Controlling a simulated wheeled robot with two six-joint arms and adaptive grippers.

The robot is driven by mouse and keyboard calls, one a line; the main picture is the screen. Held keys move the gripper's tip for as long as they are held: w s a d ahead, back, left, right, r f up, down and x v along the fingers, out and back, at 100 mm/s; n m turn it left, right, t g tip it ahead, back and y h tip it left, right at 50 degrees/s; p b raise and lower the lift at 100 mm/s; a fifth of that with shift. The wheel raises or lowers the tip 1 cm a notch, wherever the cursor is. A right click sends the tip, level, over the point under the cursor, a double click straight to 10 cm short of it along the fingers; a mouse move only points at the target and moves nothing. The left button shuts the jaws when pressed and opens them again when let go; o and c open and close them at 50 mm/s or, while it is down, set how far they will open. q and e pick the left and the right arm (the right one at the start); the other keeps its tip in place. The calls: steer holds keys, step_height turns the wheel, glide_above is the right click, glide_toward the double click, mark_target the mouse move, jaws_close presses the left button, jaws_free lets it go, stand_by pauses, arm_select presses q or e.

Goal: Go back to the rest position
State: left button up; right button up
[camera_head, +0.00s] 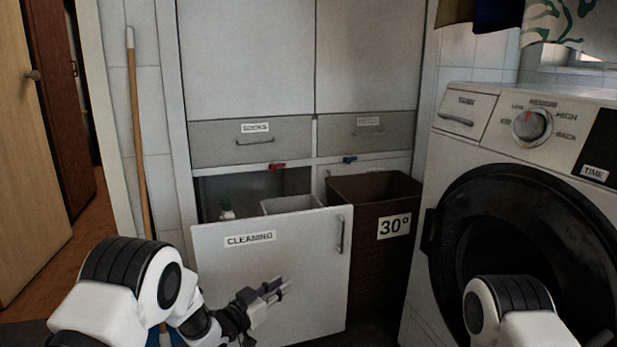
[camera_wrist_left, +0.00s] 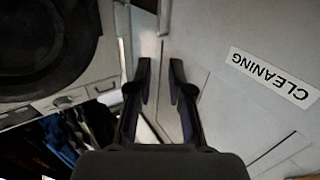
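My left gripper (camera_head: 272,290) is in front of the white drawer front labelled CLEANING (camera_head: 275,262), low in the middle of the head view. In the left wrist view its two dark fingers (camera_wrist_left: 160,82) stand apart with nothing between them. The CLEANING label (camera_wrist_left: 272,77) shows upside down to the right of the fingers there. My right arm (camera_head: 510,310) shows at the lower right of the head view, in front of the washing machine. Its gripper is not visible.
The CLEANING drawer is pulled out, with a bottle (camera_head: 227,211) and a pale container (camera_head: 290,204) inside. A brown 30° bin (camera_head: 372,255) stands beside it. The washing machine (camera_head: 470,140) is at right. A broom handle (camera_head: 137,130) leans at left. An open doorway (camera_head: 85,200) is at far left.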

arm_select(q)
steer(key=s+a+f+n+g+y+p, duration=0.1)
steer(key=s+a+f+n+g+y, duration=0.15)
steer(key=s+a+f, duration=0.5)
steer(key=s+a+f+n+g+y, duration=0.2)
steer(key=s+a+f+n+y, duration=0.15)
steer(key=s+f, duration=0.8)
steer(key=s+a+f+n+g+y, duration=0.1)
steer(key=s+a+f+g+y, duration=0.15)
steer(key=s, duration=0.65)
steer(key=s+a+f+g+y, duration=0.15)
steer(key=s+g, duration=0.25)
steer(key=s, duration=0.6)
steer(key=s+a+f+n+g+y, duration=0.1)
steer(key=s+a+g, duration=0.15)
steer(key=s, duration=0.65)
step_height(320, 180, up, 38)
steer(key=p, duration=3.8)
steer(key=shift+s+f+p, duration=0.15)
steer(key=shift+p, duration=0.2)
arm_select(e)
step_height(320, 180, up, 40)
steer(key=shift+w+d+f, duration=0.2)
steer(key=shift+w, duration=0.25)
arm_select(q)
steer(key=shift+d+g, duration=0.1)
steer(key=shift+g, duration=0.15)
